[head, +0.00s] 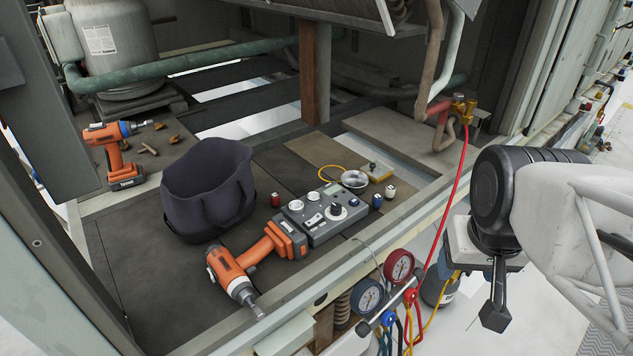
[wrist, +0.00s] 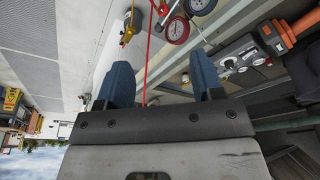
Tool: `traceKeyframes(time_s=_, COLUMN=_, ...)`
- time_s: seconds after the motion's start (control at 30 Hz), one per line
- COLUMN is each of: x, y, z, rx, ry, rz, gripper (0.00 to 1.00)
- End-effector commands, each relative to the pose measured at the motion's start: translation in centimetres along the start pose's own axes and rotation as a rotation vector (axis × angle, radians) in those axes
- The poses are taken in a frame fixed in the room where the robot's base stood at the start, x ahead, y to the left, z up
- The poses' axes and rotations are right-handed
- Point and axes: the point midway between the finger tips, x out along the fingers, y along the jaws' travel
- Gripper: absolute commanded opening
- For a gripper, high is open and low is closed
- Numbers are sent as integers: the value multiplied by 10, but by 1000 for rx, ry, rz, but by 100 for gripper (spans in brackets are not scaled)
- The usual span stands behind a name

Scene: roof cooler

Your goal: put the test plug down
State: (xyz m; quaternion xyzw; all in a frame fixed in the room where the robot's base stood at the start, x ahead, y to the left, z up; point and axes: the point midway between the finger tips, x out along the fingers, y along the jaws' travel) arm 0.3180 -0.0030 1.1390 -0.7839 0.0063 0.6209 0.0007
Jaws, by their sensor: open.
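My gripper (wrist: 160,60) is open in the wrist view, its two blue fingers wide apart with nothing held between them. In the head view my gripper (head: 496,290) hangs at the right, outside the cooler's front edge and apart from the items on the deck. Small plug-like pieces stand by the grey tester box (head: 325,220): a red one (head: 276,199) on its left, a blue one (head: 377,200) and a white one (head: 390,191) on its right. I cannot tell which is the test plug.
An orange tool (head: 250,265) lies at the deck's front edge, with a dark open bag (head: 207,190) behind it. An orange drill (head: 115,150) stands at the back left. Gauges (head: 399,266) and a red hose (head: 455,190) hang near my gripper.

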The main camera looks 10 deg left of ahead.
Motion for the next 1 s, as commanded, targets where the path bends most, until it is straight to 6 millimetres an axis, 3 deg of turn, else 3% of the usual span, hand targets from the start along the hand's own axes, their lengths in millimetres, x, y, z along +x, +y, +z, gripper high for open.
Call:
traceKeyframes(time_s=0.17, x=0, y=-6, z=-16, rx=-61, ry=-8, rz=-8, gripper=61)
traceKeyframes(time_s=0.47, x=6, y=-34, z=-77, rx=-291, ry=-34, rz=-43, gripper=61)
traceKeyframes(time_s=1.0, x=47, y=-120, z=-197, rx=-787, ry=-67, rz=-123, gripper=61)
